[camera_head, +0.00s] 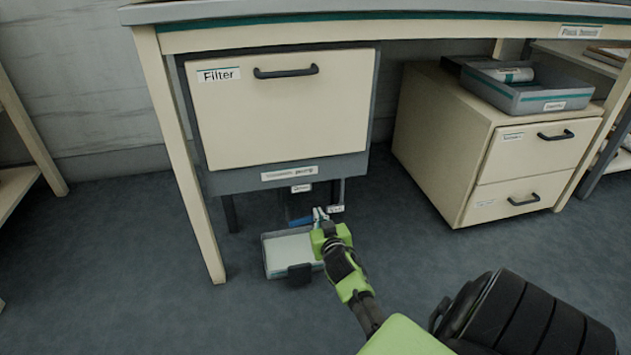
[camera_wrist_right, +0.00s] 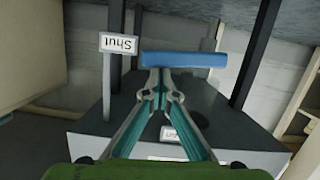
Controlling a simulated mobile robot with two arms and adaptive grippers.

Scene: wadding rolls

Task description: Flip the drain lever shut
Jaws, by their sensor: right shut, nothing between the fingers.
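The drain lever's blue handle (camera_head: 299,221) shows under the filter cabinet, just left of my right gripper (camera_head: 320,214). In the right wrist view the blue bar (camera_wrist_right: 186,60) lies crosswise at the tips of my right gripper (camera_wrist_right: 161,80). The fingers are together with nothing between them. I cannot tell whether the tips touch the bar. A second small tag (camera_wrist_right: 170,134) is partly covered by the fingers. My left gripper is not in view.
The cabinet marked "Filter" (camera_head: 280,115) hangs under the bench (camera_head: 400,35) above the lever. A shallow tray (camera_head: 290,246) sits on the floor below. Cabinet legs (camera_head: 231,213) flank the space. A drawer unit (camera_head: 450,130) stands right; floor between is clear.

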